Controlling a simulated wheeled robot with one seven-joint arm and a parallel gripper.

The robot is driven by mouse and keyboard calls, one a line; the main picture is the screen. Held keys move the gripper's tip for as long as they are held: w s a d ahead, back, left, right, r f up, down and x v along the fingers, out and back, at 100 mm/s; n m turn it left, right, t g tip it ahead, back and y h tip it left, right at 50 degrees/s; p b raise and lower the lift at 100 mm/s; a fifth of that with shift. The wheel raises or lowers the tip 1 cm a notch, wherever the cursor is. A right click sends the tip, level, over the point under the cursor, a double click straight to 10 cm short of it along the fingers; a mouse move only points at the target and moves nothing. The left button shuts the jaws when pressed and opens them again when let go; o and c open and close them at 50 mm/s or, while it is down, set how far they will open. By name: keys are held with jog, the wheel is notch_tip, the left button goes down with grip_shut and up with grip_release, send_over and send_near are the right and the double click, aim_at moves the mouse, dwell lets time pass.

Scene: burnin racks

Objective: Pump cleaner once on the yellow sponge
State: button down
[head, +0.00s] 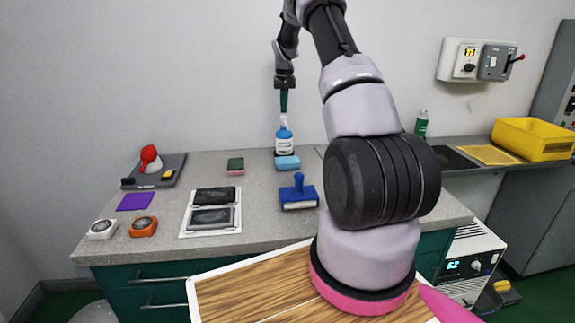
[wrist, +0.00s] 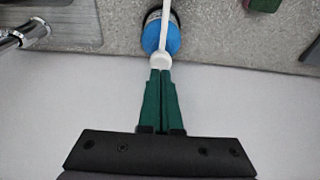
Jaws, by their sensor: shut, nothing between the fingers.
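The cleaner bottle (head: 285,146), blue with a white label and white pump top, stands upright near the back of the counter. My gripper (head: 284,110) is directly above it, pointing down, with its green fingers shut and empty. In the wrist view, the shut fingertips (wrist: 160,72) are at the white pump head (wrist: 160,62), with the blue bottle (wrist: 152,36) beyond; whether they touch is unclear. A light blue sponge (head: 287,162) lies just in front of the bottle. Another sponge, green over pink (head: 235,166), lies left.
A blue stamp-like tool (head: 299,194) stands in front of the light blue sponge. A white-framed tray with dark pads (head: 238,222), a purple square (head: 136,201) and a grey tray (head: 175,163) are left. My arm hides part of the right counter.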

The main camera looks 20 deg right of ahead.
notch_tip(320, 180, up, 6)
dwell(0.8)
dwell(0.3)
jog(key=s+a+r+t+y, duration=0.1)
jog(key=s+a+r, duration=0.5)
jog(key=s+r, duration=0.35)
jog(key=s+a+r+t, duration=0.1)
jog(key=s+a+r, duration=0.5)
jog(key=s+r, duration=0.35)
jog(key=s+a+f+t, duration=0.1)
jog(key=s+a, duration=0.3)
jog(key=s, duration=1)
jog(key=s+a+f+m+t+y, duration=0.1)
jog(key=s+a, duration=0.4)
jog(key=s, duration=0.9)
jog(key=shift+f+t+y, duration=0.15)
jog(key=shift+t+y, duration=0.15)
jog(key=shift+t, duration=0.2)
